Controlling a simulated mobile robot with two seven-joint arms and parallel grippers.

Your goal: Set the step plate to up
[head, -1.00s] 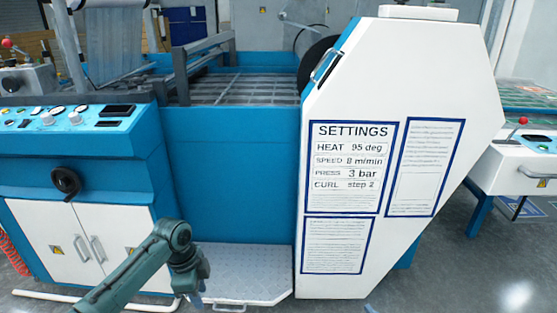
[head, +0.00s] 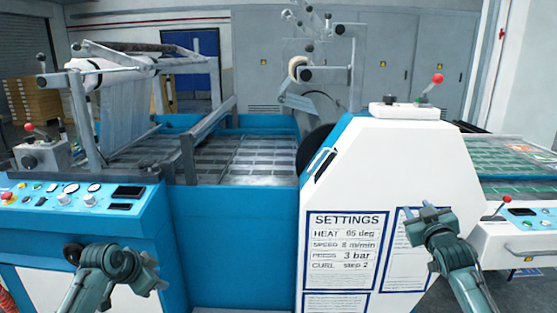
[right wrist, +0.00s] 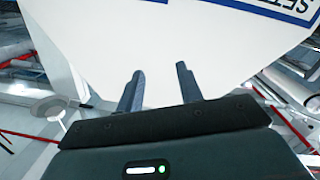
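The step plate, a grey ribbed plate low between the blue cabinet and the white housing a second ago, is below the head view now and cannot be seen. My left gripper (head: 150,284) is at the lower left, in front of the blue control cabinet; its fingers are not clear. My right arm is raised in front of the white housing's printed panels. In the right wrist view my right gripper (right wrist: 159,72) has its two dark fingers apart with nothing between them, facing the white housing (right wrist: 150,35).
The white housing (head: 405,160) carries a settings sign (head: 345,240) reading curl step 2. The blue control cabinet (head: 125,215) has knobs and gauges. A grid bed (head: 235,155) lies behind the blue front wall (head: 240,240). Red-knobbed levers stand at several places.

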